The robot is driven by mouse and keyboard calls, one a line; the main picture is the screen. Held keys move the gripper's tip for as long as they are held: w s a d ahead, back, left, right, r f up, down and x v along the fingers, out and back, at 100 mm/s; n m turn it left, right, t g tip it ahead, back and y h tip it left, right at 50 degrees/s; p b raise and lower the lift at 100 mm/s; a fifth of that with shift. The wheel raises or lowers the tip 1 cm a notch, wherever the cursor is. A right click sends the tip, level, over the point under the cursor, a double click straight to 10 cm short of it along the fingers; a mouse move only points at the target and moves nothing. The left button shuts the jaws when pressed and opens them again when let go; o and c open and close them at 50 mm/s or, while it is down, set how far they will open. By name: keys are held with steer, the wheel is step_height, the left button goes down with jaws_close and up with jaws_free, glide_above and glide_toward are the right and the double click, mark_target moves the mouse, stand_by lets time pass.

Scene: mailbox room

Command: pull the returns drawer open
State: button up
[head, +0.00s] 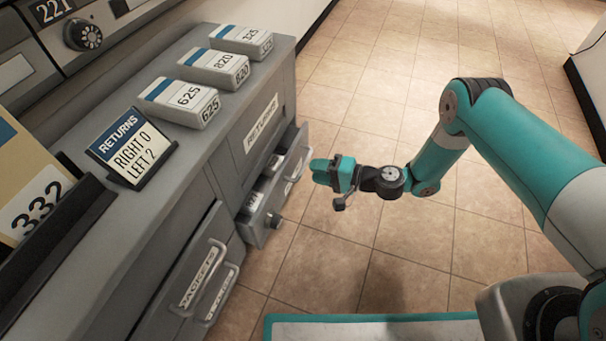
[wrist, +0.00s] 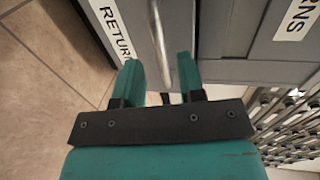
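The grey returns drawer (head: 262,228) stands partly open below the RETURNS panel (head: 262,118) in the head view, with small boxes inside. Its front, with a RETURNS label partly in view, shows in the wrist view (wrist: 205,68). The metal bar handle (wrist: 158,30) on that front lines up with the gap between my fingers. My gripper (head: 320,170) is just outside the drawer front in the head view. In the wrist view my gripper (wrist: 161,75) is open, its two teal fingers apart on either side of the handle's line. I cannot tell whether they touch the handle.
Other drawers with bar handles (head: 205,275) are nearer on the cabinet. Several numbered boxes (head: 180,103) and a RETURNS sign (head: 127,142) stand on the top. Tiled floor (head: 370,60) to the right is clear.

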mark_target(303, 167)
steer(key=b+x, duration=0.1)
steer(key=x, duration=0.4)
steer(key=shift+b, duration=0.35)
steer(key=shift+d, duration=0.1)
jaws_close()
